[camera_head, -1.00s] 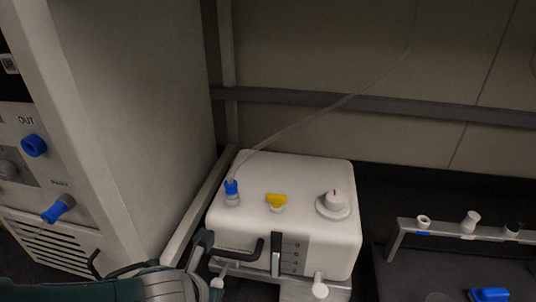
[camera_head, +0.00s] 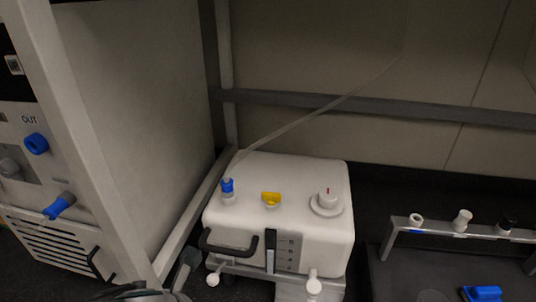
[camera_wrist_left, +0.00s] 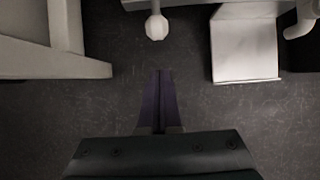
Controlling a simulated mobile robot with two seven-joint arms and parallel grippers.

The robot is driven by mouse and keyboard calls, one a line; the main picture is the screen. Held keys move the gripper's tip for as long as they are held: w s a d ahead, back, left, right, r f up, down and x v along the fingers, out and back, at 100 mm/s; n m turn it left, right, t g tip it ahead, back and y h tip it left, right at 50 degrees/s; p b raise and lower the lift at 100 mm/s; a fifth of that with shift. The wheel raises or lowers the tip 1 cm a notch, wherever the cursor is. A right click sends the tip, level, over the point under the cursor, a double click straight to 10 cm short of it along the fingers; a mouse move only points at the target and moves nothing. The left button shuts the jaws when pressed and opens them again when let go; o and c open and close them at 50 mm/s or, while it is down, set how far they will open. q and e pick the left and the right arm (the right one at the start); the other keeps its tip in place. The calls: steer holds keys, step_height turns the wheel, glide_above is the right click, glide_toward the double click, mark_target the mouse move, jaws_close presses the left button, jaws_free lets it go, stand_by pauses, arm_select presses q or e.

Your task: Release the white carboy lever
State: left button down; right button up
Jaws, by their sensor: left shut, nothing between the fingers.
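The white carboy (camera_head: 315,235) has a blue connector (camera_head: 227,187), a yellow valve (camera_head: 271,198) and a white round knob (camera_head: 327,201) on top. Below its front edge, a white round-ended lever (camera_head: 213,279) sticks out on the left and another (camera_head: 313,286) on the right. In the left wrist view a white lever (camera_wrist_left: 156,27) shows at the top, straight ahead of my left gripper (camera_wrist_left: 160,73). The gripper is shut and empty, apart from the lever. In the head view only part of my left arm shows at the bottom, and its fingertips are hard to make out.
A black handle (camera_head: 228,245) and a level scale (camera_head: 288,252) are on the carboy's front. A large cabinet (camera_head: 140,120) with blue ports stands left. A grey rack (camera_head: 460,230) holding small fittings is at right. Dark floor (camera_wrist_left: 245,115) lies clear around the fingers.

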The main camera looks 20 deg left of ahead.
arm_select(q)
step_height(320, 180, up, 10)
steer(key=p, duration=0.7)
steer(key=shift+s+d+p, duration=0.2)
steer(key=shift+s+p, duration=0.05)
steer(key=shift+p, duration=0.1)
arm_select(e)
step_height(320, 180, up, 10)
steer(key=shift+d+f, duration=0.15)
steer(key=shift+f, duration=0.05)
steer(key=shift+s, duration=0.1)
